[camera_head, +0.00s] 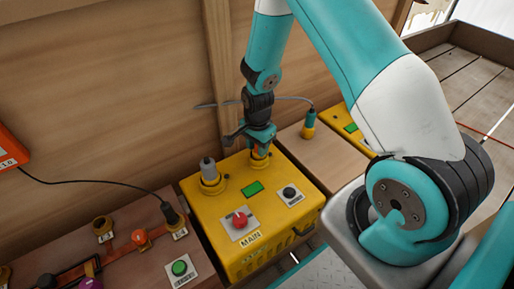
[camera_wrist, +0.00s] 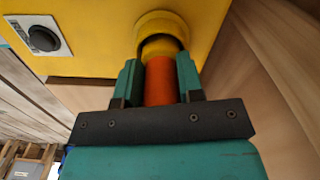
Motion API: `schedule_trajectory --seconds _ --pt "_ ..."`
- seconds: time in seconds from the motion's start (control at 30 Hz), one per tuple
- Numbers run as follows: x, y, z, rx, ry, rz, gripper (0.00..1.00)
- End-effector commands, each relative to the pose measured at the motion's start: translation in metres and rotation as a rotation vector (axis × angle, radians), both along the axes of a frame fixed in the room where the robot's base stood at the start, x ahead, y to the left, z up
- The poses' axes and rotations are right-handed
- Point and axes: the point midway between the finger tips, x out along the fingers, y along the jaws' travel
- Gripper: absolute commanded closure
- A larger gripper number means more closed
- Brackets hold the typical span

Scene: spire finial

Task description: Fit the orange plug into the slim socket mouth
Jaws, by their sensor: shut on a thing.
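The orange plug (camera_wrist: 160,82) is between the two teal fingers of my gripper (camera_wrist: 160,80), which is shut on it. In the wrist view its yellow far end lines up with a round yellow socket mouth (camera_wrist: 163,22) on the yellow box and overlaps its dark opening. I cannot tell how deep the end sits in it. In the head view my gripper (camera_head: 259,142) points down over the back right of the yellow box (camera_head: 212,222), and a little of the orange plug (camera_head: 260,153) shows below the fingers.
A grey plug (camera_head: 208,170) stands in another yellow socket to the left. The box top also carries a red knob (camera_head: 239,218), a black knob (camera_head: 290,193) and a green display (camera_head: 252,187). A teal plug with a cable (camera_head: 309,122) stands to the right. A wooden wall is behind.

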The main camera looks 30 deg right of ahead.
Motion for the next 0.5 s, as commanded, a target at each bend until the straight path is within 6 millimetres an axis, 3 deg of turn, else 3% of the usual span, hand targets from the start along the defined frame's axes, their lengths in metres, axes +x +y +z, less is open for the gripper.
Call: schedule_trajectory --seconds 0.2,0.23,0.33,0.5 --pt "0.0002 0.0 -0.0021 0.0 0.0 0.0 0.93" --pt "0.0002 0.0 -0.0023 0.0 0.0 0.0 0.63" --pt "0.0002 0.0 -0.0016 0.0 -0.001 0.0 0.4" --pt "0.0002 0.0001 -0.0016 0.0 -0.001 0.0 0.4"
